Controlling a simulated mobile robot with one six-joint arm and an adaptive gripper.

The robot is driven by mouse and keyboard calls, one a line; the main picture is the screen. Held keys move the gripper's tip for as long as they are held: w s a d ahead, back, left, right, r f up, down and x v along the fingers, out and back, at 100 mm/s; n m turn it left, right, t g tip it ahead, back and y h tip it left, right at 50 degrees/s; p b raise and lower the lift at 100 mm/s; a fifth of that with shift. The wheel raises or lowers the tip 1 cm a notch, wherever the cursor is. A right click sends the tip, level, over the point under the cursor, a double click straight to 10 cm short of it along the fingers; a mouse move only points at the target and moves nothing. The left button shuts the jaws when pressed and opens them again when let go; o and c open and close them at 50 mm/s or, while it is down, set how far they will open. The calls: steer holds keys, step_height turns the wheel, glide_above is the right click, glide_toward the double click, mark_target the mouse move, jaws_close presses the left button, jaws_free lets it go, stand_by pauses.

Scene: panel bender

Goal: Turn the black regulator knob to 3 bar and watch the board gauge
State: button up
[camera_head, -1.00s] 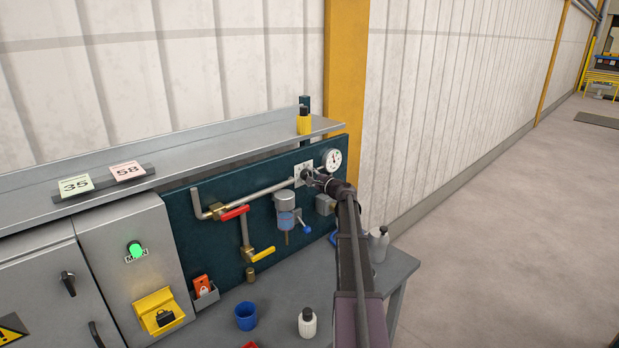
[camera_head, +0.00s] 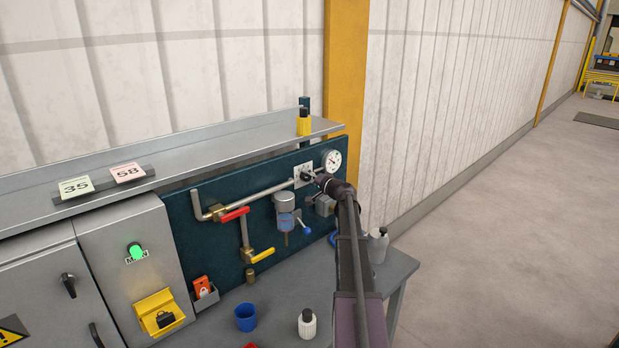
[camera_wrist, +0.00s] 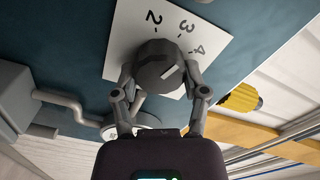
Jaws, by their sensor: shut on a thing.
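The black regulator knob (camera_wrist: 158,62) sits on a white scale plate (camera_wrist: 125,35) marked 2, 3 and 4 in the wrist view. A white line on the knob slants up and right; I cannot tell exactly which number it meets. My gripper (camera_wrist: 161,74) is shut on the knob, one finger on each side. In the head view my gripper (camera_head: 311,177) is at the plate and mostly hides the knob. The round white board gauge (camera_head: 331,160) is just above and right of it on the dark board (camera_head: 180,225). Its needle is too small to read.
A shelf (camera_head: 200,155) runs above the board and holds a yellow bottle with a black cap (camera_head: 304,123). A red-handled valve (camera_head: 235,214), a yellow-handled valve (camera_head: 262,255) and a filter bowl (camera_head: 285,212) are left of my arm. A blue cup (camera_head: 245,317) and bottles stand on the bench.

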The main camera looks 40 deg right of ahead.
steer(key=shift+w+r+n, duration=0.1)
steer(key=shift+n, duration=0.5)
steer(key=o, duration=1.1)
steer(key=shift+o, duration=0.2)
steer(key=shift+s, duration=0.2)
steer(key=s, duration=1.1)
steer(key=shift+s+d, duration=0.35)
steer(key=shift+d, duration=0.1)
